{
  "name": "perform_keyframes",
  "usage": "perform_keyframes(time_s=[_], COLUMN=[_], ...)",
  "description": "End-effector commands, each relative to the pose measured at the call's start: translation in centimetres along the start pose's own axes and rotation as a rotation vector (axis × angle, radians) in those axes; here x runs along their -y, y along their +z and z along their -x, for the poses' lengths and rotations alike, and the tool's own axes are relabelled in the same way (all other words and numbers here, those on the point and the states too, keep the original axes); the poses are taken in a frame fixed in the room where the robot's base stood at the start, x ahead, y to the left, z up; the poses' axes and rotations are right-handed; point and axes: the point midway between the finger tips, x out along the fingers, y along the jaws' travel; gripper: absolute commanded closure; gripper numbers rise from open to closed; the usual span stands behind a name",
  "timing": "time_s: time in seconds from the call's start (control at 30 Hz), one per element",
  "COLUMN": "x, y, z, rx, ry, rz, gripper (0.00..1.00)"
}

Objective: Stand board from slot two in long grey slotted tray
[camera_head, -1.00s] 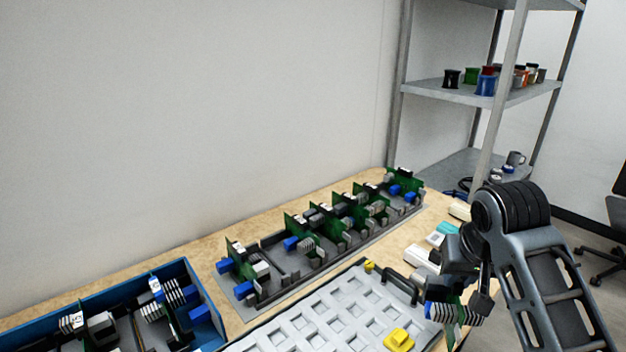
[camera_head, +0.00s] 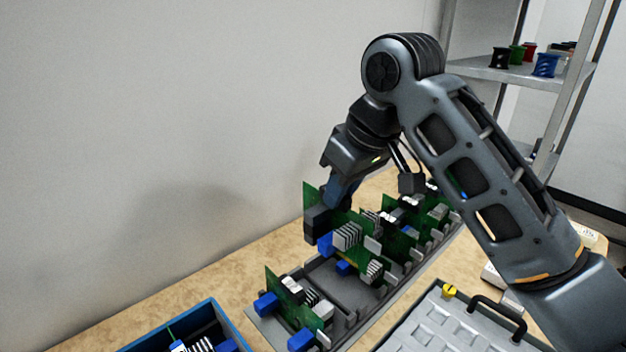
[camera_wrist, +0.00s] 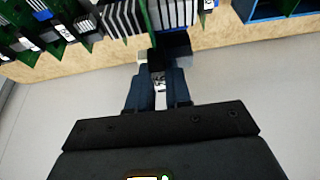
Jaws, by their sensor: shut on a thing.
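My gripper (camera_head: 318,220) is shut on a green circuit board (camera_head: 352,218) with a blue connector and a pale finned heat sink. It holds the board upright by its left end, over the long grey slotted tray (camera_head: 378,308). The held board also shows in the wrist view (camera_wrist: 154,14), at the tips of my gripper (camera_wrist: 168,50). Another board (camera_head: 274,286) stands in the tray's near end, and several more (camera_head: 436,212) stand toward the far end. An open stretch of tray floor lies in front of the held board. Its lower edge is partly hidden, so I cannot tell whether it is seated.
A blue bin (camera_head: 232,322) with boards is at the lower left. The wall stands behind the table, and a shelf (camera_head: 510,72) is at the upper right.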

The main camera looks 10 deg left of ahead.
Motion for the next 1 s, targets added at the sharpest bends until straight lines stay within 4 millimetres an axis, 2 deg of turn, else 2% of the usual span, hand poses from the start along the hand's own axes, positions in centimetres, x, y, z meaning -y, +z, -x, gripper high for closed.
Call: perform_keyframes(time_s=[0.37,1.0], x=[0.3,0.3], y=[0.2,1.6], z=[-0.7,-4.1], rx=[0.000,-0.001], ry=[-0.006,-0.007], rz=[0.014,0.012], gripper=[1.00,1.00])
